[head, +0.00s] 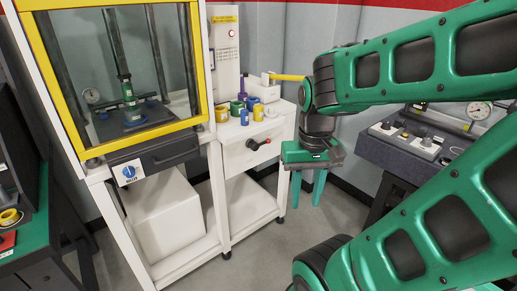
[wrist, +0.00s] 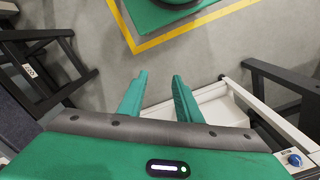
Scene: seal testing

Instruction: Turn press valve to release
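The press (head: 88,161) stands at the left in the head view, a white frame with a yellow-edged window. Its valve appears to be the round blue knob (head: 128,172) on a white plate at the lower front; the label is too small to read surely. The knob also shows at the lower right edge of the wrist view (wrist: 294,160). My gripper (head: 307,188) hangs fingers down, right of the press and apart from the knob. In the wrist view its two green fingers (wrist: 159,80) are spread with nothing between them.
A dark bench (head: 410,140) is at the right, a green-topped one (head: 28,240) at the left. Grey floor is open in front.

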